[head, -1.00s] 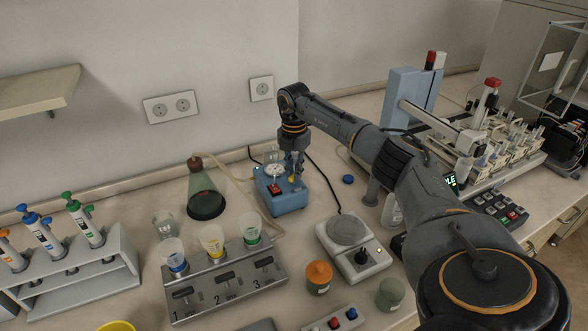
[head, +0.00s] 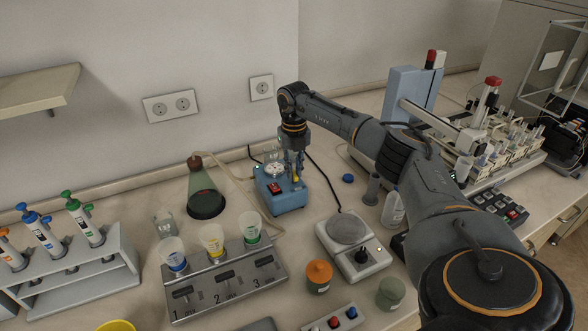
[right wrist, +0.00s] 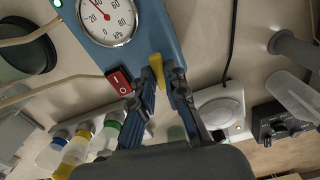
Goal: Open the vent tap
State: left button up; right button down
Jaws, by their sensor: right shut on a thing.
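The blue pump box (head: 288,203) stands on the bench near the wall, with a round gauge and a red switch (head: 274,187) on it. In the right wrist view the gauge (right wrist: 106,16) and the red switch (right wrist: 119,80) show clearly. The yellow vent tap (right wrist: 157,68) is between the fingertips of my right gripper (right wrist: 160,76), at the edge of the blue box. The fingers are shut on it. In the head view my right gripper (head: 295,172) points down over the right part of the pump box. My left gripper is not in view.
A dark-bottomed flask (head: 205,202) with a hose stands left of the pump. In front is a grey manifold (head: 225,284) with three cups on it. A balance (head: 352,260) and a wash bottle (head: 392,208) stand to the right. Cables run behind the pump.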

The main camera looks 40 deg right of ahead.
aim_at(294, 173)
jog(key=shift+n, duration=0.6)
jog(key=c, duration=1.4)
grip_release()
jog(key=shift+o, duration=0.2)
notch_tip(294, 173, up, 12)
jog(key=shift+r, duration=0.15)
